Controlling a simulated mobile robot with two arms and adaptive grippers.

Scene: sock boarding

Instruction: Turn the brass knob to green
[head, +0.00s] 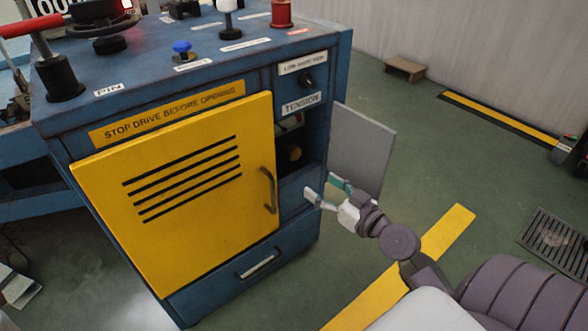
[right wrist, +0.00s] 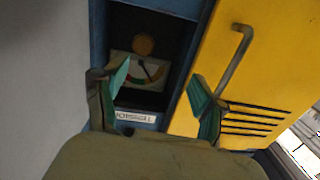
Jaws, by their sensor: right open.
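The brass knob (head: 295,153) sits inside a dark open recess on the right of the blue machine's front. In the right wrist view the knob (right wrist: 144,46) shows round, beside a white gauge (right wrist: 125,66) with a coloured arc and a dark needle. My left gripper is out of view.
A grey door (head: 362,150) stands open right of the recess. A yellow vented door (head: 190,190) with a dark handle (head: 268,190) is on the left. A TENSION label (head: 301,103) is above the recess. Floor (head: 430,150) to the right is mostly clear.

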